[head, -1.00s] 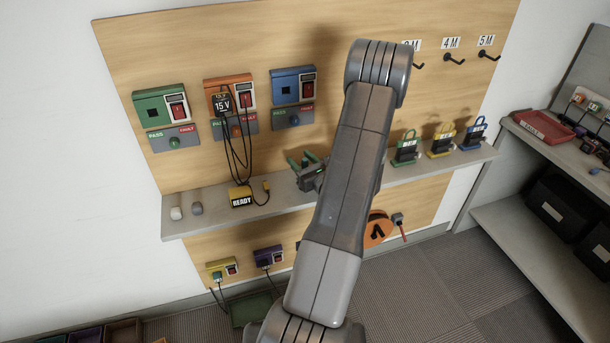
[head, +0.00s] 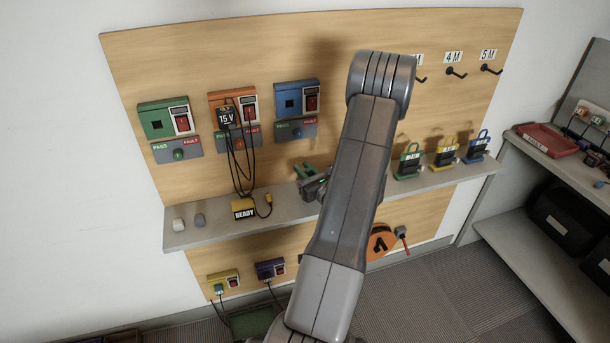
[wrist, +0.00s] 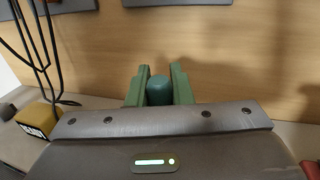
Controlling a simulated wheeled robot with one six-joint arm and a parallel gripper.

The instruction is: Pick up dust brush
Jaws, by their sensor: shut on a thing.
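My gripper (head: 305,170) has green fingers and is at the wall shelf, right of the READY box. In the wrist view, the fingers (wrist: 155,88) are shut on a rounded teal piece that stands between them. I take this piece to be the dust brush (wrist: 159,90); only its rounded end shows, and the rest is hidden behind the gripper body. In the head view, the brush cannot be made out behind my gripper and arm. I cannot tell if it touches the shelf.
The shelf (head: 226,228) carries the yellow READY box (head: 244,209) with looping black cables at left and several padlock-like items, such as the green one (head: 409,161), at right. Switch boxes (head: 297,99) hang above. An orange reel (head: 381,243) is below the shelf.

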